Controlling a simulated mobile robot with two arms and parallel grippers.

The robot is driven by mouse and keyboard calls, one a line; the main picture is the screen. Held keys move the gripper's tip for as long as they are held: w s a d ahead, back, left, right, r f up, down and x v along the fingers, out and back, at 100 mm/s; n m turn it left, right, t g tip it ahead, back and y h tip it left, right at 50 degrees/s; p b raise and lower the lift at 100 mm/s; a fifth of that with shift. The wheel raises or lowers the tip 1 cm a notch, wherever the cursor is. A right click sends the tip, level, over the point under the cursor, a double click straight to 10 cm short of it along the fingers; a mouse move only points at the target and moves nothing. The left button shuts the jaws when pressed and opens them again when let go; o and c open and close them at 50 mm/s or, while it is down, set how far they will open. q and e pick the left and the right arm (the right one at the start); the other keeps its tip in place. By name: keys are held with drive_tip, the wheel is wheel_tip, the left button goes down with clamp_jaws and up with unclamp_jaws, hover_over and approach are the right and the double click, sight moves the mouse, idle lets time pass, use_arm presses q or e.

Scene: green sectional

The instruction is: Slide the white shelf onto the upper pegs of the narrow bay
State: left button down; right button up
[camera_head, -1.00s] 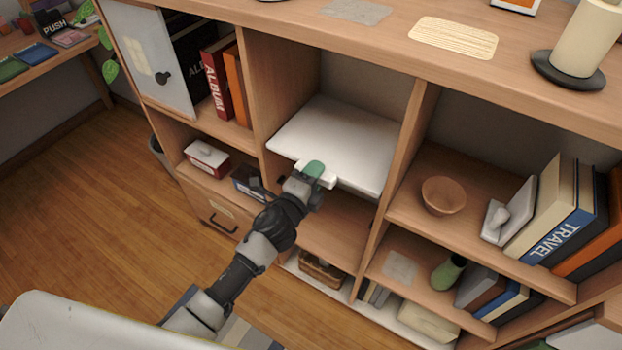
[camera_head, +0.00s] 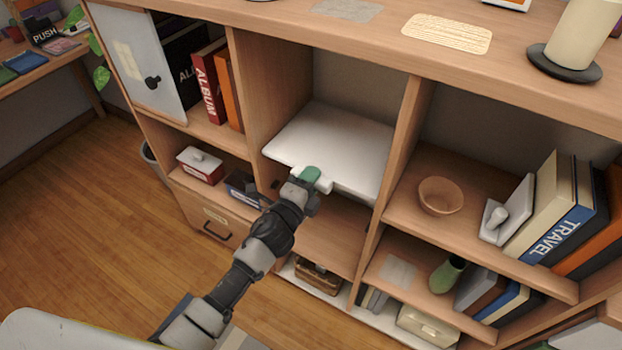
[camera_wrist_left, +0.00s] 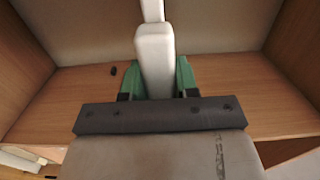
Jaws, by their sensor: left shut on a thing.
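The white shelf (camera_head: 335,145) lies roughly level inside the upper part of the narrow bay, between its two wooden side walls, with its front edge toward me. My left gripper (camera_head: 314,178) is shut on the front edge of the white shelf. In the left wrist view a white piece (camera_wrist_left: 155,60) sits between the green fingers. A small dark peg-like spot (camera_head: 275,183) shows on the bay's left wall, below the shelf. Whether the shelf touches any pegs cannot be seen, as it hides the walls behind it. My right gripper is not in view.
The left divider (camera_head: 275,85) and right divider (camera_head: 405,125) closely flank the shelf. A lower board (camera_head: 325,240) and a basket (camera_head: 318,277) are below. A bowl (camera_head: 440,196) stands in the right bay, albums (camera_head: 208,90) in the left.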

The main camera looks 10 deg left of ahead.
use_arm(q)
drive_tip(key=shift+r, duration=0.15)
drive_tip(key=c, duration=0.8)
unclamp_jaws()
drive_tip(key=shift+o, duration=0.8)
drive_tip(key=shift+f, duration=0.2)
drive_tip(key=o, duration=0.4)
drive_tip(key=shift+c, duration=0.2)
drive_tip(key=shift+s, duration=0.1)
drive_tip(key=p+v, duration=0.1)
drive_tip(key=v, duration=0.9)
drive_tip(key=shift+a, duration=0.15)
drive_tip(key=shift+r, duration=0.15)
